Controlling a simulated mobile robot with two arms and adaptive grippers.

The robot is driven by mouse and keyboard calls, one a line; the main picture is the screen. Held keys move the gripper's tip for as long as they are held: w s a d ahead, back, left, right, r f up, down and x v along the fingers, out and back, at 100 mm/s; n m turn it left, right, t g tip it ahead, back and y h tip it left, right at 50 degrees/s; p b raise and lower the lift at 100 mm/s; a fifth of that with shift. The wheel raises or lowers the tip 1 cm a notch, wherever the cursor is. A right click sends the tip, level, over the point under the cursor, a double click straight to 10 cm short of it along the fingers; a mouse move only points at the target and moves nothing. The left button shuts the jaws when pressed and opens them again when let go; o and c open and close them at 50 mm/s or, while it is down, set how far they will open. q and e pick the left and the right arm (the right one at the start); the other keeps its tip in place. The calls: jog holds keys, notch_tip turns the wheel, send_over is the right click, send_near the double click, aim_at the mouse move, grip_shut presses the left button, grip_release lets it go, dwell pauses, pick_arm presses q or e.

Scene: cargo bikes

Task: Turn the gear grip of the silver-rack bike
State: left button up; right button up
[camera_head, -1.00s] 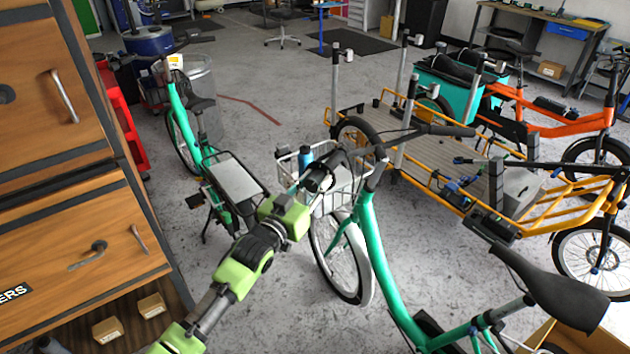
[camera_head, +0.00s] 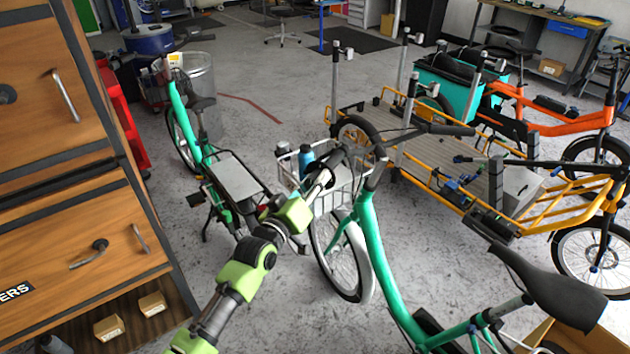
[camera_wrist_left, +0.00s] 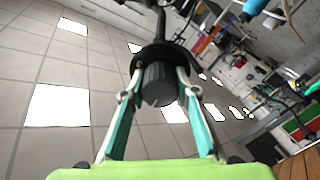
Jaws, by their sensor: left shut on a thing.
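The green bike (camera_head: 367,240) with a wire front basket (camera_head: 332,196) stands in the middle, its dark handlebar above the basket. My left gripper (camera_head: 335,165) reaches the handlebar end on the left side. In the left wrist view my left gripper (camera_wrist_left: 160,100) has its two teal-padded fingers shut on a dark ribbed grip (camera_wrist_left: 159,84), one finger on each side. A black collar sits behind the grip. In the head view the gripper and arm partly hide the grip. I cannot tell for sure whether this bike's rack is silver. My right gripper is not in view.
Another green bike (camera_head: 192,140) with a grey flat rack (camera_head: 236,178) stands behind on the left. A wooden cabinet (camera_head: 75,215) is close at left. A yellow cargo bike (camera_head: 560,212) and an orange one (camera_head: 560,113) stand right. A blue bottle (camera_head: 306,157) is in the basket.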

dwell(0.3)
pick_arm(q)
jog(key=o, duration=1.1)
jog(key=v, duration=1.2)
jog(key=shift+f, duration=0.15)
